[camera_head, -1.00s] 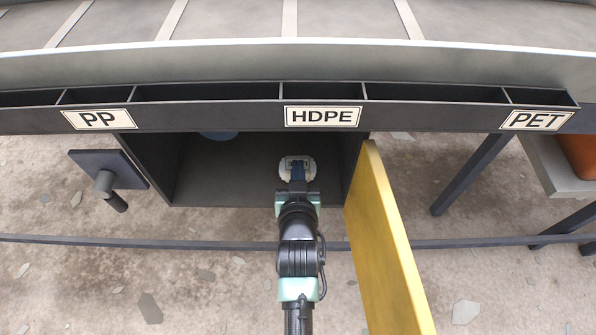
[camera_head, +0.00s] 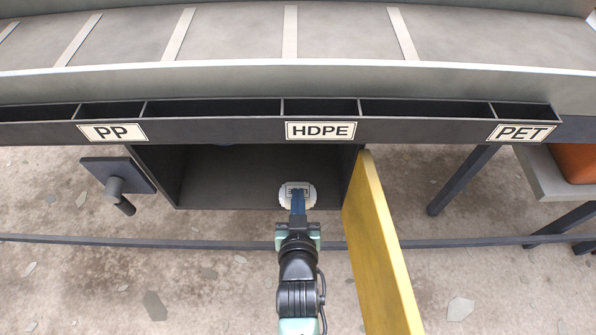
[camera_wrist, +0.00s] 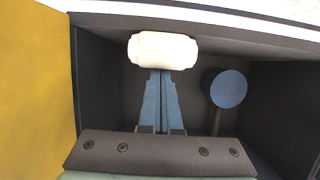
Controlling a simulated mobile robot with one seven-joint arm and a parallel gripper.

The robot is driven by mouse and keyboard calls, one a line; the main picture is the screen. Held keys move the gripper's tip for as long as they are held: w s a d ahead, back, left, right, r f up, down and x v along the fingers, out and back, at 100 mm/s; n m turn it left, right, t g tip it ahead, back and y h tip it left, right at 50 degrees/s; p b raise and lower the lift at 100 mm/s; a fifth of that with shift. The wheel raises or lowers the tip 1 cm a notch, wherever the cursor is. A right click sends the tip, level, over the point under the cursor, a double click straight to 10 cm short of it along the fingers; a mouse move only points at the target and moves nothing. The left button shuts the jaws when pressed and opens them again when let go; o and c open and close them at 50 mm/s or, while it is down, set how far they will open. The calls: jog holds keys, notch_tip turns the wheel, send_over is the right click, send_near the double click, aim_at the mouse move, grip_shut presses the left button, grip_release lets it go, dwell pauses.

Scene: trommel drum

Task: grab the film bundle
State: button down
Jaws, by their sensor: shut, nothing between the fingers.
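The film bundle is a white, rounded roll (camera_head: 297,196) with a small printed label, near the front edge of the dark open box under the HDPE sign. In the wrist view the white roll (camera_wrist: 163,50) lies across the tips of my fingers. My gripper (camera_head: 298,208) reaches in from the front. Its two blue fingers (camera_wrist: 161,72) are shut together and meet the roll's near side. The roll is not between them. Whether the tips touch it or sit under it is hidden.
A yellow door (camera_head: 381,245) stands open right of the box. A blue round knob on a post (camera_wrist: 228,88) is inside the box. A dark plate with a handle (camera_head: 117,185) is at left. A low rail (camera_head: 150,243) crosses in front.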

jog(key=shift+s+f, duration=0.2)
jog(key=shift+f, duration=0.1)
